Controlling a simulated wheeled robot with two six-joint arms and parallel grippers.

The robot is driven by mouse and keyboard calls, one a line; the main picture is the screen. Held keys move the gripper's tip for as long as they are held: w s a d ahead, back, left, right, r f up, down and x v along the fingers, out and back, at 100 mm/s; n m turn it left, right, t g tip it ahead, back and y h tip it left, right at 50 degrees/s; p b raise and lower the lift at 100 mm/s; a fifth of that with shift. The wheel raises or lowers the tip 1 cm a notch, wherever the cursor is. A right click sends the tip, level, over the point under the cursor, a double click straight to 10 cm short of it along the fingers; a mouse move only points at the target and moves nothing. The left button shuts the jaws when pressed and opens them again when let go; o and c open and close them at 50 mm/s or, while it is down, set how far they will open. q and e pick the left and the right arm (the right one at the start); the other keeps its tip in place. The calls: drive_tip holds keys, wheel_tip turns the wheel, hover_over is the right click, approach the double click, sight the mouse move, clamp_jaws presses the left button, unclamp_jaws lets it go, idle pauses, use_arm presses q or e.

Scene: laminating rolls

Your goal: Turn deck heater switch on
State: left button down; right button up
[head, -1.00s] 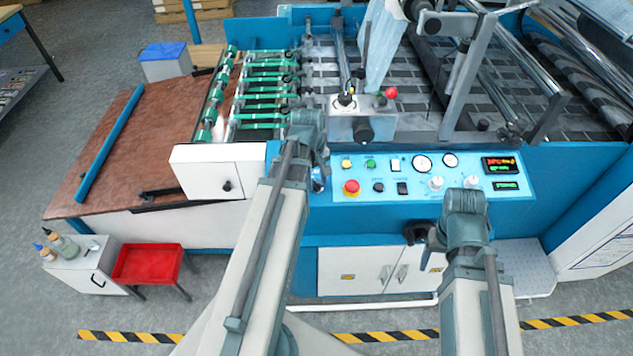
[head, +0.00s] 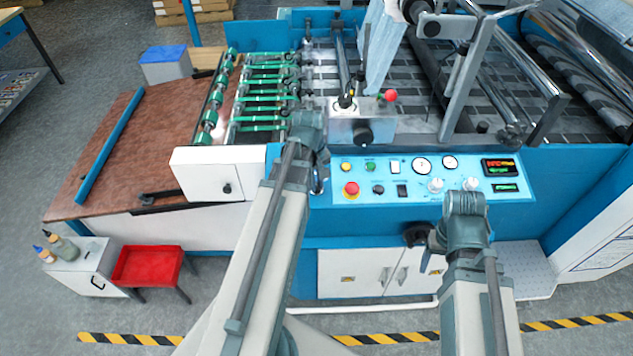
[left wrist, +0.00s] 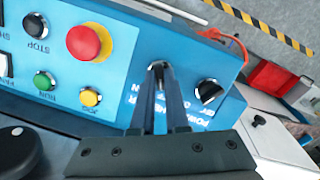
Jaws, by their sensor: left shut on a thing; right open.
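The blue control panel (head: 420,180) spans the machine's front. My left gripper (head: 318,186) is at the panel's left end in the head view, its tips largely hidden by my wrist. In the left wrist view, the fingers (left wrist: 160,72) are shut on a small rotary switch, mostly covered by them. A second black knob with a silver pointer (left wrist: 208,91) sits beside them, apart from the fingers. White labels near both are partly hidden, so I cannot read which is the deck heater switch. My right gripper (head: 416,236) is open below the panel, touching no control that I can see.
A red emergency button (left wrist: 84,42), black stop button (left wrist: 36,25), green button (left wrist: 44,81) and yellow button (left wrist: 90,97) lie close to the left fingers. A red tray (head: 148,264) stands at lower left. Floor in front is clear.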

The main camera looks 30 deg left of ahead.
use_arm(q)
drive_tip(key=m, duration=0.5)
drive_tip(key=shift+d+f+y, duration=0.1)
drive_tip(key=shift+y, duration=0.2)
drive_tip(key=m+y, duration=0.1)
drive_tip(key=m, duration=0.4)
drive_tip(key=shift+d+m+g, duration=0.1)
drive_tip(key=shift+m+g, duration=0.2)
drive_tip(key=shift+g, duration=0.1)
drive_tip(key=shift+s, duration=0.1)
drive_tip(key=c, duration=0.9)
unclamp_jaws()
